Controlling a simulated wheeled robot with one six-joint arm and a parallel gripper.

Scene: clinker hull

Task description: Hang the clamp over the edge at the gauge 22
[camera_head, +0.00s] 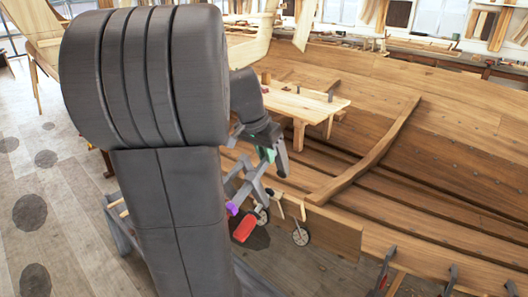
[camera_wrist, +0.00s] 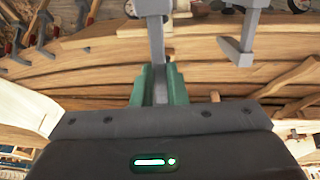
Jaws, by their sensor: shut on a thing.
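My gripper (camera_head: 268,154) is shut on a grey clamp (camera_head: 249,187) with a red handle (camera_head: 244,229) and a purple part. In the wrist view, the green fingers (camera_wrist: 160,85) pinch the clamp's grey bar (camera_wrist: 157,42), and a grey jaw (camera_wrist: 240,50) shows to the right. The clamp hangs close to the hull's edge plank (camera_head: 335,232); I cannot tell whether they touch. Another gauge (camera_head: 262,216) is partly hidden beside the clamp. Their numbers are too small to read.
Other clamps (camera_head: 383,268) sit on the hull edge at the lower right, and several show at left in the wrist view (camera_wrist: 38,22). A wooden bench (camera_head: 300,105) stands beyond my gripper. My arm hides much of the left.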

